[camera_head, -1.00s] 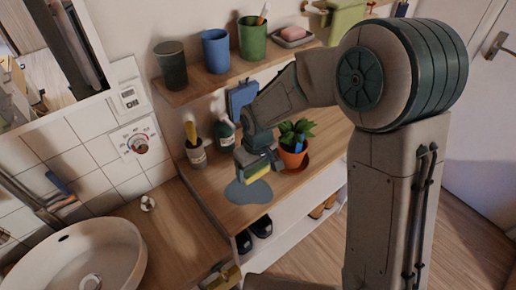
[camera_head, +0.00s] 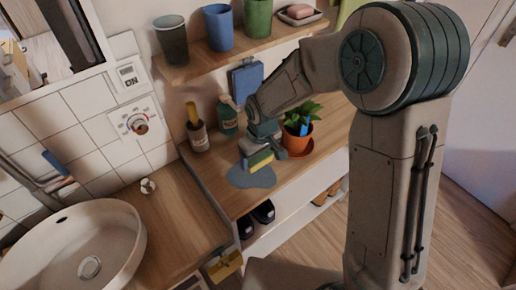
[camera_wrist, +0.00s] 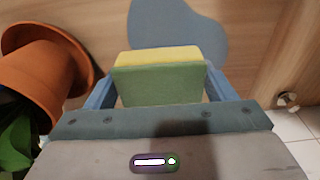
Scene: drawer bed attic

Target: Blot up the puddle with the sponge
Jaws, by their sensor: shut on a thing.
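The sponge, yellow with a green side, is held in my gripper in the head view (camera_head: 259,160). The sponge (camera_wrist: 160,75) also shows between the two blue fingers of my gripper (camera_wrist: 160,88) in the wrist view. The puddle (camera_head: 250,178) is a flat blue-grey patch on the wooden counter, just below the sponge. In the wrist view the puddle (camera_wrist: 190,25) extends beyond the sponge's far edge. I cannot tell whether the sponge touches the puddle.
A potted plant (camera_head: 298,135) on a saucer stands close right of my gripper. A shelf with cups (camera_head: 219,27) hangs above. A sink (camera_head: 75,245) is at left.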

